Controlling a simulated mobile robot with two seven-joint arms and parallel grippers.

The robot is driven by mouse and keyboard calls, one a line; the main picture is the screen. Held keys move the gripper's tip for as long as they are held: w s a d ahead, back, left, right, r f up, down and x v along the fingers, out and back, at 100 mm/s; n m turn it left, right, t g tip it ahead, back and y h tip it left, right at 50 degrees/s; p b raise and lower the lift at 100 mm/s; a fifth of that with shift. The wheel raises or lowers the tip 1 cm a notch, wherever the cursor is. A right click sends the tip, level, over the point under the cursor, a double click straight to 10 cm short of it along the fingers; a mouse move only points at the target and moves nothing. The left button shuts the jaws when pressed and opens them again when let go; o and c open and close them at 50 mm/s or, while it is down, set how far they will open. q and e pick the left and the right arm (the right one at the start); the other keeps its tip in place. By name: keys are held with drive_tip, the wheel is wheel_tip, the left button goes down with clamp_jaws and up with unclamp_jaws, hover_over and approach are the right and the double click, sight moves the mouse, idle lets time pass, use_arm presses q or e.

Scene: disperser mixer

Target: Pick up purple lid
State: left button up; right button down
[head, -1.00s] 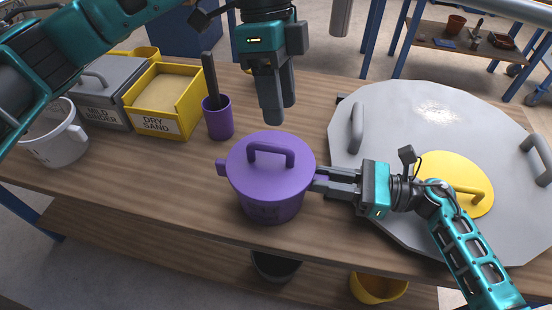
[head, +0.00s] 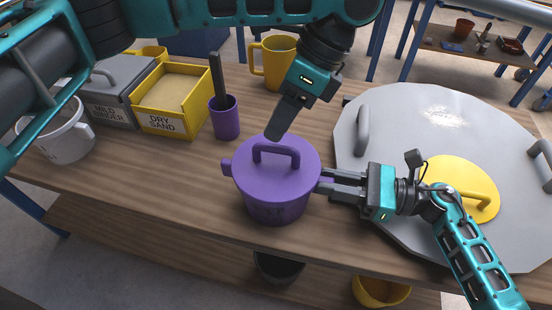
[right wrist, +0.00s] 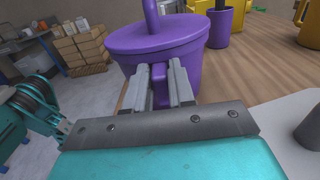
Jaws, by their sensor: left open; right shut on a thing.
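The purple lid (head: 276,162) with its arched handle sits on the purple pot (head: 277,206) near the table's front edge. It also shows in the right wrist view (right wrist: 155,36). My right gripper (head: 325,181) is shut on the pot's side handle (right wrist: 161,86), right of the pot. My left gripper (head: 277,132) is open and empty, tilted down just above and behind the lid's handle; I cannot see a gap between its fingers from this angle, nor tell whether the tips touch the lid.
A purple cup (head: 225,120) with a dark tool, a yellow dry sand box (head: 172,118), a grey mild binder box (head: 106,108) and a white pot (head: 62,143) stand left. A yellow mug (head: 272,62) stands behind. A big grey lid (head: 400,115) fills the right side.

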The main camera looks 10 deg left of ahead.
use_arm(q)
hover_over(276, 156)
drive_tip(key=s, duration=0.1)
drive_tip(key=f, duration=0.5)
drive_tip(key=shift+s+a+f, duration=0.15)
drive_tip(key=shift+a, duration=0.15)
drive_tip(key=shift+c, duration=0.2)
clamp_jaws()
